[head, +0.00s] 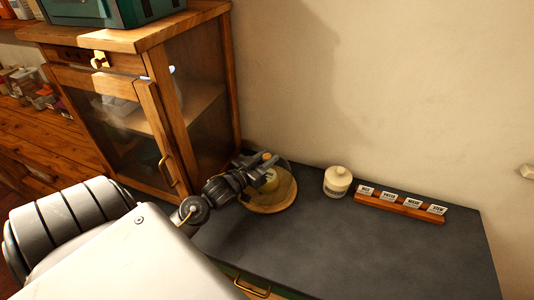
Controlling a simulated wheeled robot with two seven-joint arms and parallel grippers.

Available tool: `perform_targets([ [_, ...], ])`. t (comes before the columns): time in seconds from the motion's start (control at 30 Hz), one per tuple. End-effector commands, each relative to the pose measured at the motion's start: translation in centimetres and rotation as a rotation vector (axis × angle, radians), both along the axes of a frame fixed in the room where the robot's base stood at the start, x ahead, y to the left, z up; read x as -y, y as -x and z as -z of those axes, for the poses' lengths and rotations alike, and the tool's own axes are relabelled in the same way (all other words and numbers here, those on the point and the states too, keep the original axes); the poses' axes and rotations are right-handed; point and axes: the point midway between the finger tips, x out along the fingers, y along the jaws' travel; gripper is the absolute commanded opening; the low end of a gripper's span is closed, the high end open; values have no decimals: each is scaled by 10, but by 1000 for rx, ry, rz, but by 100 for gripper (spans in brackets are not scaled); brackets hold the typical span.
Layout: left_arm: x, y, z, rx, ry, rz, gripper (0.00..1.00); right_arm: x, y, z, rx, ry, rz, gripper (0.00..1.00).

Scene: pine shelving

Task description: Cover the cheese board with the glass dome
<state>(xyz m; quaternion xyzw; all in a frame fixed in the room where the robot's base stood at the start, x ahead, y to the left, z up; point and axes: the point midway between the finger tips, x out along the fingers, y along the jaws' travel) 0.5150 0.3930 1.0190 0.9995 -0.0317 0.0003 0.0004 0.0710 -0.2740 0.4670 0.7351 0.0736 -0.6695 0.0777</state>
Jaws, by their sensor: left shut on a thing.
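The cheese board (272,208) is a round wooden board on the dark counter, near the cabinet. A pale yellow piece of cheese (270,183) shows on it. The glass dome (286,186) is clear and hard to make out; it appears to be around the cheese, over the board. I cannot tell whether its rim touches the board. My left gripper (262,161) is at the top of the dome, shut on what looks like its knob, and partly hides the dome's left side. My right gripper is not in view.
A wooden glass-fronted cabinet (158,125) stands close on the left. The front of the dark counter (350,255) is clear.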

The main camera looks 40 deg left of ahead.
Motion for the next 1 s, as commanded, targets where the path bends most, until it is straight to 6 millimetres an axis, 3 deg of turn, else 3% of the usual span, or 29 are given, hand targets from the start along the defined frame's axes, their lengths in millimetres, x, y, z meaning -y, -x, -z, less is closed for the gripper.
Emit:
perform_targets([
  [0.67,0,0,7,3,0,0,0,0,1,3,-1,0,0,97],
  [0.7,0,0,6,3,0,0,33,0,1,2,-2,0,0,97],
  [0.87,0,0,6,2,0,0,53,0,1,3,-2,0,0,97],
  [1.0,0,0,7,1,0,0,53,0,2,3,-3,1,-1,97],
])
